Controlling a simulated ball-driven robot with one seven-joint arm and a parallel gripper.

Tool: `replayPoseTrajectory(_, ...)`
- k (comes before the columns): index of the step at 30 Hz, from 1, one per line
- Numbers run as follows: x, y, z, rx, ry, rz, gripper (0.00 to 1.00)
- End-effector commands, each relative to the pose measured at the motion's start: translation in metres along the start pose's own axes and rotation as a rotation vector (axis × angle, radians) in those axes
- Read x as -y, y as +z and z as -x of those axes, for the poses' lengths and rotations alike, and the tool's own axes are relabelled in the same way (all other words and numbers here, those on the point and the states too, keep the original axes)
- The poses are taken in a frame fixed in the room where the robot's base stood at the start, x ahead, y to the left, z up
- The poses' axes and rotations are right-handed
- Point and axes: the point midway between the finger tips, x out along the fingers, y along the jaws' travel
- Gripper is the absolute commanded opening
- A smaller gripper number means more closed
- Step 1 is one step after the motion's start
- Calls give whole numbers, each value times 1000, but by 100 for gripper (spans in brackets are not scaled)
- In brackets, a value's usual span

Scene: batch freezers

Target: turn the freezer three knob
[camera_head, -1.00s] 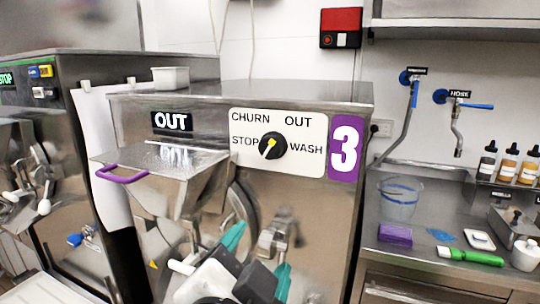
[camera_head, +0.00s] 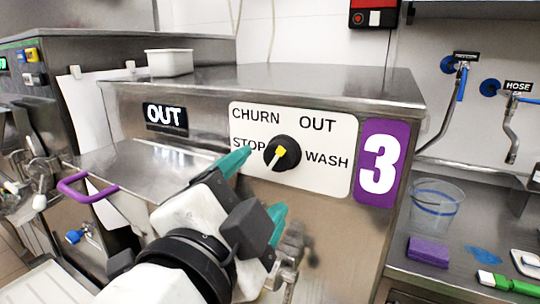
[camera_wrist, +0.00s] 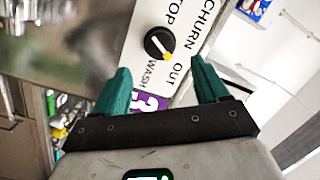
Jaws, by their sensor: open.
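The freezer three knob (camera_head: 282,153) is a round black dial with a yellow pointer. It sits on a white plate (camera_head: 340,124) marked STOP, CHURN, OUT and WASH, left of a purple "3" label (camera_head: 381,161). In the wrist view the knob (camera_wrist: 159,43) lies ahead, roughly between the directions of the two fingers of my gripper (camera_wrist: 161,85). The freezer's lower front is partly hidden by my arm.
A chute with a purple handle (camera_head: 88,188) juts out at the left. A white container (camera_head: 169,62) stands on the freezer top. To the right, a counter holds a clear bucket (camera_head: 434,206), a purple sponge (camera_head: 428,251) and a green brush (camera_head: 507,284).

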Motion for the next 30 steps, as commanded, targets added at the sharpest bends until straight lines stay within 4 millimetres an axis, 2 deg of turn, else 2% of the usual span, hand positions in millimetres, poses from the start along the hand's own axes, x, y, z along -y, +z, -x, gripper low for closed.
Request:
replayPoseTrajectory(6, 2, -2, -42, -2, 2, 3, 74)
replayPoseTrajectory(12, 1, -1, -68, -1, 1, 3, 74)
replayPoseTrajectory(18, 0, -1, -78, -1, 1, 1, 74)
replayPoseTrajectory(25, 0, 0, -78, 0, 0, 1, 74)
replayPoseTrajectory(30, 0, 0, -78, 0, 0, 1, 59)
